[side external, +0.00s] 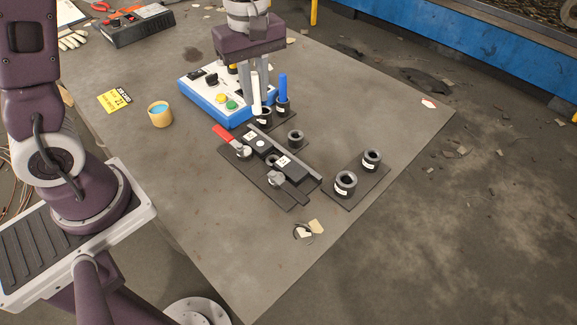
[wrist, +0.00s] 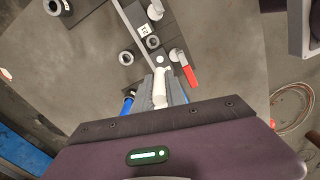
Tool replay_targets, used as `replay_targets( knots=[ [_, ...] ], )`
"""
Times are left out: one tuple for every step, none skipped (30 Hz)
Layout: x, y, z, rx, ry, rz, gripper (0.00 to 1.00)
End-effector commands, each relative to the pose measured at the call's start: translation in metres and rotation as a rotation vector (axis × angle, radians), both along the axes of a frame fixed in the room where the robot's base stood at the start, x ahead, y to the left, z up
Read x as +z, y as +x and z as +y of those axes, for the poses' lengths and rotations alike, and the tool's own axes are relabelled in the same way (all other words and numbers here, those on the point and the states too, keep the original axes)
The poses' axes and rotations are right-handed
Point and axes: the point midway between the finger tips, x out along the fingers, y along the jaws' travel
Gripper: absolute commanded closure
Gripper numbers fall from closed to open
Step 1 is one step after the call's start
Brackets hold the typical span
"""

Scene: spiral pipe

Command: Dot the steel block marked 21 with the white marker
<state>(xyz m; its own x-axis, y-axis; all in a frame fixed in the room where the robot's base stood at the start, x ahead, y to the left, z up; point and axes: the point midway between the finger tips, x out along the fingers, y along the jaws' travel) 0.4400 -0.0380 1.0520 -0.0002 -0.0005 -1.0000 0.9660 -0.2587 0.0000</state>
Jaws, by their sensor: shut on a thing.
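My gripper (side external: 255,88) is shut on the white marker (side external: 257,100), which is upright at the marker stand. The marker also shows between the fingers in the wrist view (wrist: 160,88). Its lower end is close to a dark labelled cup (side external: 263,116); I cannot tell whether it is inside or just above it. Dark blocks sit in a clamp fixture in front of the gripper. One labelled block (side external: 283,161) is near the grey-handled clamp, and its label faces up in the wrist view (wrist: 144,30). Another label (side external: 250,135) is near the red-handled clamp. The numbers are too small to read surely. A pale round spot (side external: 260,143) lies between the labels.
A blue marker (side external: 283,90) stands in the neighbouring cup. A blue-and-white button box (side external: 212,96) is just behind left. The red clamp handle (side external: 223,133) sticks up left. Two cups on a plate (side external: 358,190) stand right.

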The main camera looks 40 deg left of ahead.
Motion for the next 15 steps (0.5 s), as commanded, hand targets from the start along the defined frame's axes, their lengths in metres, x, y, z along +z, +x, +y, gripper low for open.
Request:
replay_targets(
  knots=[
    [0.000, 0.000, 0.000, 0.000, 0.000, 0.000, 1.00],
    [0.000, 0.000, 0.000, 0.000, 0.000, 0.000, 1.00],
    [0.000, 0.000, 0.000, 0.000, 0.000, 0.000, 1.00],
    [0.000, 0.000, 0.000, 0.000, 0.000, 0.000, 1.00],
    [0.000, 0.000, 0.000, 0.000, 0.000, 0.000, 1.00],
    [0.000, 0.000, 0.000, 0.000, 0.000, 0.000, 1.00],
    [0.000, 0.000, 0.000, 0.000, 0.000, 0.000, 1.00],
    [0.000, 0.000, 0.000, 0.000, 0.000, 0.000, 1.00],
    [0.000, 0.000, 0.000, 0.000, 0.000, 0.000, 1.00],
    [0.000, 0.000, 0.000, 0.000, 0.000, 0.000, 1.00],
    [0.000, 0.000, 0.000, 0.000, 0.000, 0.000, 1.00],
    [0.000, 0.001, -0.003, -0.002, 0.000, 0.000, 1.00],
    [0.000, 0.001, -0.008, -0.002, 0.000, 0.000, 1.00],
    [0.000, 0.002, -0.014, -0.005, 0.000, -0.001, 1.00],
    [0.000, 0.003, -0.025, -0.008, 0.000, -0.001, 1.00]
  ],
)
